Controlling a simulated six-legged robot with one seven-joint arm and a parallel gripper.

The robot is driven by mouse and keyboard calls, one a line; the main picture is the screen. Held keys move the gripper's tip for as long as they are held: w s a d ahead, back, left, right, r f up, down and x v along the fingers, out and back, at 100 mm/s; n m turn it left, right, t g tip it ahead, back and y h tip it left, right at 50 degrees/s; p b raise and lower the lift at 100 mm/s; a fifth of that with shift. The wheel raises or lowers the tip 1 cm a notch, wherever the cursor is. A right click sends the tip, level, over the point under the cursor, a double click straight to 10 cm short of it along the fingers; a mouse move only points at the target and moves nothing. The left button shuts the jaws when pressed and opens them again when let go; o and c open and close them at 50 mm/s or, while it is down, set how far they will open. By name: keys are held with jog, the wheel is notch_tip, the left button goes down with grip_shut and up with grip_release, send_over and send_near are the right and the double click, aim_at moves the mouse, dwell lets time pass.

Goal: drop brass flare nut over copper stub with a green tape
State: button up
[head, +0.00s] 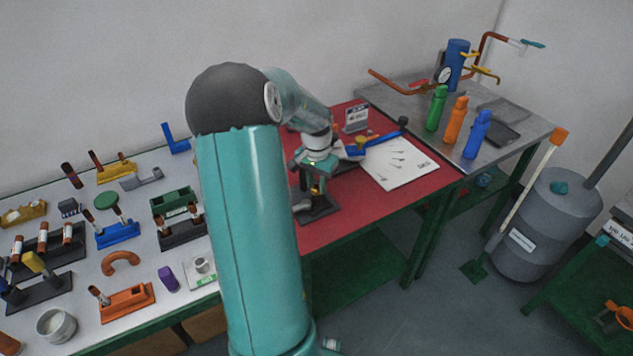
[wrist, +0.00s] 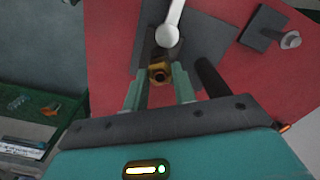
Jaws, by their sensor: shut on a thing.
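My gripper (wrist: 160,84) is shut on a brass flare nut (wrist: 160,72), which shows between the tips of its two pale green fingers in the wrist view. A dark stand or plate lies beneath the nut on the red mat. In the head view, my gripper (head: 314,172) is over the red mat, and the nut shows as a small brass spot (head: 315,188) above a dark base (head: 320,207). I cannot pick out a copper stub with green tape in either view. Whether the nut touches anything below is unclear.
In the wrist view, a pale ball-ended rod (wrist: 167,35) is just beyond the nut, and a dark cylinder (wrist: 210,76) is beside the right finger. A white sheet (head: 400,163) lies on the red mat. Tool racks crowd the left bench; bottles (head: 455,120) stand at right.

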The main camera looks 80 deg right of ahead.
aim_at(316, 186)
jog(key=o, duration=0.7)
jog(key=shift+o, duration=0.2)
jog(key=shift+r, duration=0.1)
notch_tip(316, 186, up, 14)
jog(key=shift+f, duration=0.2)
jog(key=w+a+r+n+t, duration=0.1)
jog(key=w+a+r+n, duration=0.15)
jog(key=w+a, duration=0.5)
jog(key=w+a+r+n+t, duration=0.1)
jog(key=w+a+r+n, duration=0.1)
jog(key=w+a+n, duration=0.5)
jog(key=w+a+r+t, duration=0.15)
jog(key=w+a, duration=0.35)
jog(key=a, duration=0.6)
jog(key=s+a+n+t, duration=0.2)
jog(key=a+n, duration=0.9)
jog(key=a, duration=1.6)
jog(key=shift+s+a+r, duration=0.3)
jog(key=shift+s+r, duration=0.1)
jog(key=shift+s, duration=0.45)
